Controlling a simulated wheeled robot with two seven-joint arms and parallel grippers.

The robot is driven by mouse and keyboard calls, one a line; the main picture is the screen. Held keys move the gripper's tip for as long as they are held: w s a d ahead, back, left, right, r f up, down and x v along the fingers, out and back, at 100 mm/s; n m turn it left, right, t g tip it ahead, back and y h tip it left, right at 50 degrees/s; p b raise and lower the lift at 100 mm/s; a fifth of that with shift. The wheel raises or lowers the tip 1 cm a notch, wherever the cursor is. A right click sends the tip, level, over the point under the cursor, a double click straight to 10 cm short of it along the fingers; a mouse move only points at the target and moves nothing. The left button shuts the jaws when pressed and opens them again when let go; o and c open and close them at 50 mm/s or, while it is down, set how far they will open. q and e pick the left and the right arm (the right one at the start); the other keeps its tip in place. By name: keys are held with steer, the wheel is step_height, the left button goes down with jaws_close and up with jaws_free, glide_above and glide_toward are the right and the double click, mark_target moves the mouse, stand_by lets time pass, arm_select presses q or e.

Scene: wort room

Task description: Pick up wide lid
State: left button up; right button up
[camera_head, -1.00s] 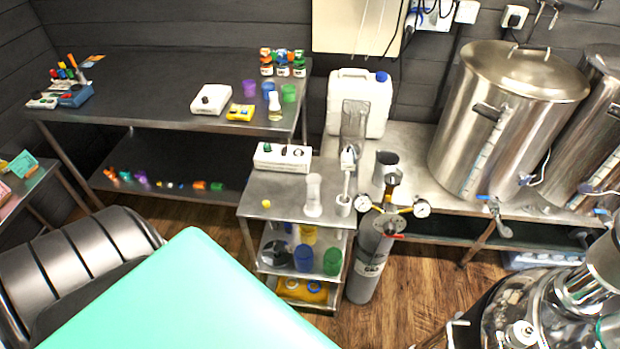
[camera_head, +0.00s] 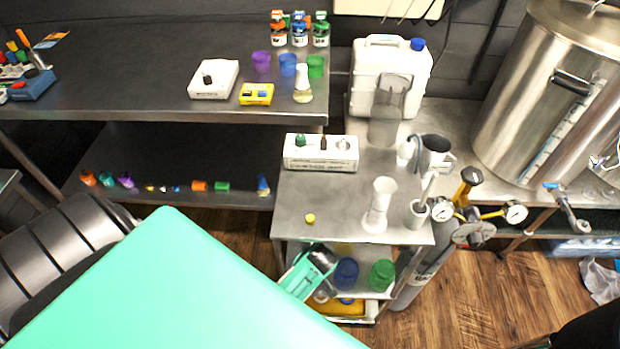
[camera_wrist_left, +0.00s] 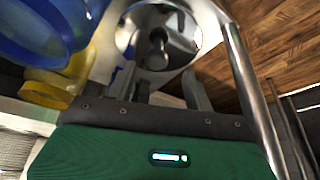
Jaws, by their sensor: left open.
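The wide lid (camera_wrist_left: 182,42) appears in the left wrist view as a round, shiny metal disc with a dark central knob (camera_wrist_left: 158,45), just beyond my fingers. My left gripper (camera_wrist_left: 168,82) is open, its two fingers pointing toward the knob, with nothing visibly held between them. In the head view my left gripper (camera_head: 322,260) reaches in at the left side of the cart's middle shelf and hides most of the lid there. My right gripper is not in view.
Blue (camera_head: 346,272) and green (camera_head: 382,275) cups stand on the shelf right of my gripper. A metal post (camera_wrist_left: 250,90) runs close beside my gripper.

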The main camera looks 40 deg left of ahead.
arm_select(q)
steer(key=shift+x, duration=2.35)
steer(key=shift+w+d, duration=0.25)
jaws_close()
